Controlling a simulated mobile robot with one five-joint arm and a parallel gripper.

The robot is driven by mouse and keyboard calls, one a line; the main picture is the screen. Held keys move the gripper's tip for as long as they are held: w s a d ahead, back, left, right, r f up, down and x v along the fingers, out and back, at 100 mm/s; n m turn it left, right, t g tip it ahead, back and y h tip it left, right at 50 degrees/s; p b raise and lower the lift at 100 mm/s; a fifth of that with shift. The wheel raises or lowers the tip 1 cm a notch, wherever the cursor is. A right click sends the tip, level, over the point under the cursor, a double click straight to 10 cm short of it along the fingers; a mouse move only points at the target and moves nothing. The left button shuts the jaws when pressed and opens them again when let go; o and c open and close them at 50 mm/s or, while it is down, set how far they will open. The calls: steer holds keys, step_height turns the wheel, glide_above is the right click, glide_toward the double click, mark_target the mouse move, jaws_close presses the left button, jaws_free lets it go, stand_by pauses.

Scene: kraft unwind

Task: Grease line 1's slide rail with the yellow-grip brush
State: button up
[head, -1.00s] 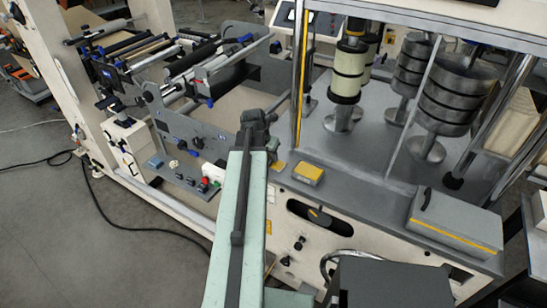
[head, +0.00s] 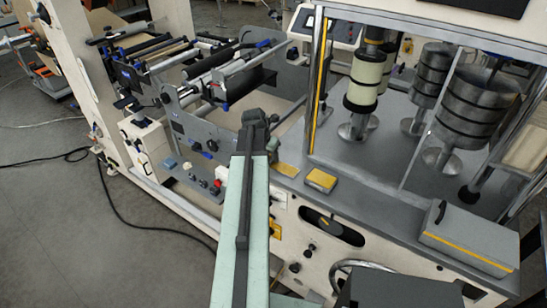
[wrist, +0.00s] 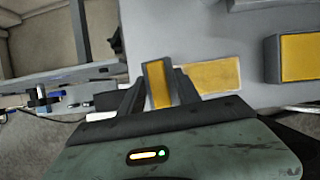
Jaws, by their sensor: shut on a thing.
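My gripper (wrist: 158,95) is shut on a small grey piece with a yellow strip (wrist: 159,84), which fits the yellow-grip brush. Its bristles are not visible. In the head view my gripper (head: 255,125) is seen from behind at the end of my pale green arm, in front of the grey roller panel and left of the machine's grey deck. The held piece is hidden there. I cannot tell which part is line 1's slide rail; several bars and rollers (head: 200,60) show on the unit behind the gripper.
A flat yellow patch (head: 287,170) and a yellow-topped block (head: 320,180) are on the deck's near ledge, right of my gripper. A grey box with a handle (head: 470,238) sits further right. Metal uprights and stacked cylinders (head: 475,100) stand behind. A cable lies on the open floor at left.

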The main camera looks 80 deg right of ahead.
steer(key=shift+w+d, duration=0.3)
steer(key=shift+w, duration=0.55)
step_height(320, 180, up, 6)
steer(key=p, duration=0.6)
step_height(320, 180, up, 3)
steer(key=p, duration=0.3)
steer(key=shift+f, duration=0.15)
